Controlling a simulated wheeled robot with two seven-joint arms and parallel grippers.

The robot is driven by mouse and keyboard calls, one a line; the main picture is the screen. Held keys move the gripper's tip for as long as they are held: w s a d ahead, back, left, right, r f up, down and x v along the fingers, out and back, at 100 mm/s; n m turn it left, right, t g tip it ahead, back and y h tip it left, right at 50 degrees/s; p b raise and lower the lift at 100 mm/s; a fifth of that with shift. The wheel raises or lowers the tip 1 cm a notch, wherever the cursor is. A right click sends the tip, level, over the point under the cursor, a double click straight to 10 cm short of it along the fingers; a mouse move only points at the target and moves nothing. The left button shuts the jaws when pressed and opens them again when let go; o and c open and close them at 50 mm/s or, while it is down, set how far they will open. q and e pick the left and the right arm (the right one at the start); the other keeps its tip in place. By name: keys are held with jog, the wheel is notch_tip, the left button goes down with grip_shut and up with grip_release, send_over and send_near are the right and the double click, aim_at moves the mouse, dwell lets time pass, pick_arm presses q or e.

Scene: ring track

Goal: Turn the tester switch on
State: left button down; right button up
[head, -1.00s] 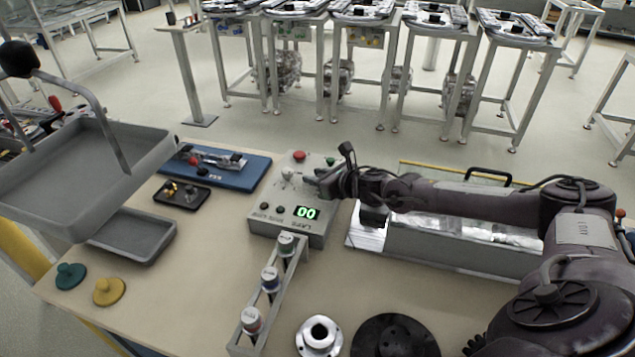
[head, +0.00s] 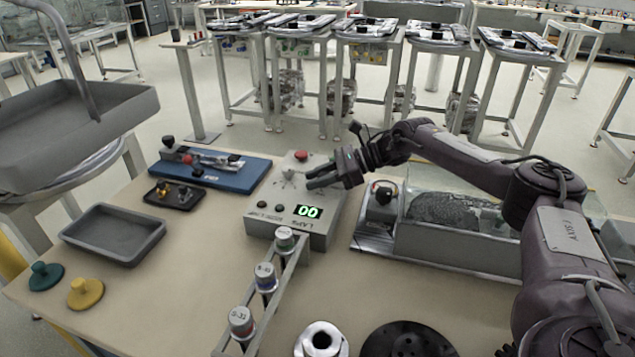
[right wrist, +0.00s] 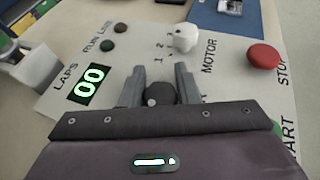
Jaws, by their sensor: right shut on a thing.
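The tester (head: 325,222) is a light grey box with a green "00" lap display (head: 307,211) and a red stop button (head: 302,155), standing on the beige table. My right gripper (head: 310,180) is over its panel. In the right wrist view, the gripper (right wrist: 160,88) has its two fingers on either side of a dark round knob (right wrist: 160,96) and is shut on it. A white knob (right wrist: 184,38) stands beyond the fingertips, by the labels "1", "2" and "MOTOR". The red button (right wrist: 264,56) is to its right. My left gripper is out of view.
A clear-walled box (head: 455,235) stands right of the tester, under my right arm. A rail (head: 270,297) with labelled cups is in front. A blue board (head: 215,173), a small black tray (head: 174,194) and a grey tray (head: 113,234) lie left.

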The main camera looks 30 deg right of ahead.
jog(key=shift+s+n+g+y+b, duration=0.2)
jog(key=shift+n+g+y+b, duration=0.4)
jog(key=shift+n+g, duration=1.25)
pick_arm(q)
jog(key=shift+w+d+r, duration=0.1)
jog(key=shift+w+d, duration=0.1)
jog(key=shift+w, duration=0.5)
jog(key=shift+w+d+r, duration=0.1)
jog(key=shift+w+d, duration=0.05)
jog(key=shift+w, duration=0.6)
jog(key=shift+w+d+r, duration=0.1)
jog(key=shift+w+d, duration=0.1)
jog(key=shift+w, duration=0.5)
pick_arm(e)
jog(key=shift+s+a+r+n+g+y, duration=0.15)
jog(key=shift+n+g+y, duration=0.15)
jog(key=shift+n+g, duration=0.5)
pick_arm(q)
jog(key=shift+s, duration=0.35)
pick_arm(e)
jog(key=o, duration=1)
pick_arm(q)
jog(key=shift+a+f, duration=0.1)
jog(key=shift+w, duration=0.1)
